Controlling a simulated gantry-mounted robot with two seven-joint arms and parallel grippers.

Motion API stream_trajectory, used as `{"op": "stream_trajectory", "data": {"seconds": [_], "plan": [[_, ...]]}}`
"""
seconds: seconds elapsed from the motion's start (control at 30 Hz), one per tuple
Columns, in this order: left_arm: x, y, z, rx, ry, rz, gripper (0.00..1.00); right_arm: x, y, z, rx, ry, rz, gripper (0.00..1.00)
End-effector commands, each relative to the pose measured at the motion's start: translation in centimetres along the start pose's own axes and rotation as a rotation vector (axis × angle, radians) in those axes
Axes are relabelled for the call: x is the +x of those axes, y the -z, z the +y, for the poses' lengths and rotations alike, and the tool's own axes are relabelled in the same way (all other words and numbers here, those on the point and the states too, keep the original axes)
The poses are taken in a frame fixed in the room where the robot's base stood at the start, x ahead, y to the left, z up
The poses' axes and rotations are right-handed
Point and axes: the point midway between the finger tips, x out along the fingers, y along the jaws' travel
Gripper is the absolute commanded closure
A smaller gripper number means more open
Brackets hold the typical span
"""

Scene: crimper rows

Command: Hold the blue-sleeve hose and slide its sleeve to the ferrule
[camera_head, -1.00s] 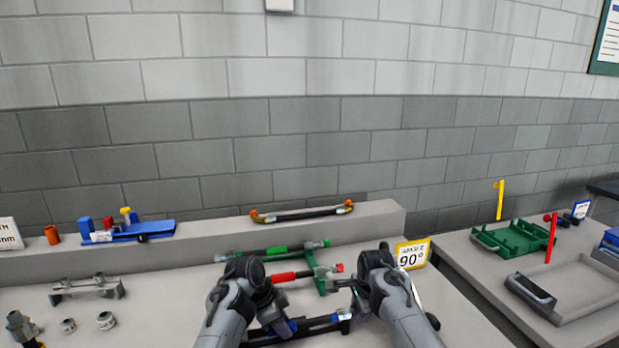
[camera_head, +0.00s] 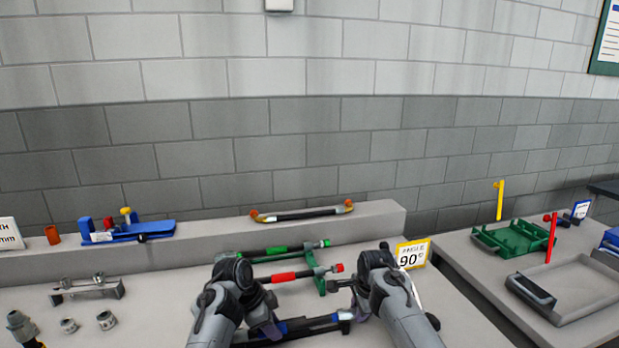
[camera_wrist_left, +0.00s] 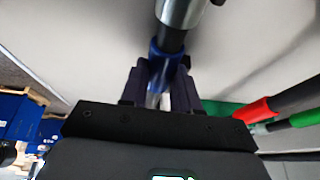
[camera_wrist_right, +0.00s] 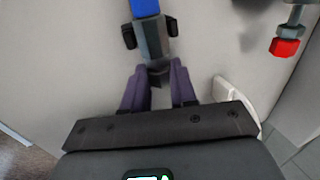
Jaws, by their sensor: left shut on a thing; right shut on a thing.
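The blue-sleeve hose (camera_head: 300,328) lies across the front of the bench, between my two grippers. In the left wrist view, the blue sleeve (camera_wrist_left: 166,62) is between the fingers of my left gripper (camera_wrist_left: 162,80), which is shut on it. A short black stretch of hose (camera_wrist_left: 171,39) separates the sleeve from the silver ferrule (camera_wrist_left: 180,12). My right gripper (camera_wrist_right: 158,84) is shut at the hose's right end, just behind a grey block (camera_wrist_right: 152,40) with a blue part (camera_wrist_right: 145,8) beyond. Its fingers mostly hide what they grip.
A red-sleeve hose (camera_head: 290,276) and a green-sleeve hose (camera_head: 280,250) lie behind, near a green stand (camera_head: 320,281). A yellow-framed 90° sign (camera_head: 411,253) stands right of my right arm. Loose fittings (camera_head: 106,320) lie at left. Trays (camera_head: 560,290) sit on the right bench.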

Motion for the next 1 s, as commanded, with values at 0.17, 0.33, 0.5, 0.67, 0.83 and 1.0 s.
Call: {"op": "stream_trajectory", "data": {"seconds": [0.17, 0.33, 0.5, 0.67, 0.83, 1.0], "plan": [[-0.3, -0.6, -0.1, -0.002, 0.002, -0.001, 0.96, 0.1, 0.1, 0.1, 0.003, -0.003, 0.001, 1.0], [-0.5, -0.9, -0.1, -0.001, 0.002, -0.002, 0.96, 0.1, 0.1, 0.1, 0.002, -0.002, 0.001, 1.0], [-0.6, -1.3, -0.1, -0.001, 0.003, -0.001, 0.96, 0.1, 0.1, 0.1, 0.002, -0.002, 0.001, 1.0], [-0.8, -1.7, -0.1, -0.002, 0.003, -0.001, 0.96, 0.1, 0.1, 0.1, 0.002, -0.003, 0.001, 1.0], [-0.9, -2.1, -0.1, -0.002, 0.001, -0.001, 0.96, 0.1, 0.1, 0.1, 0.002, -0.003, 0.001, 1.0], [-1.0, -2.2, -0.1, -0.001, 0.002, -0.001, 0.59, 0.1, 0.1, 0.1, 0.002, -0.002, 0.001, 1.0]]}}
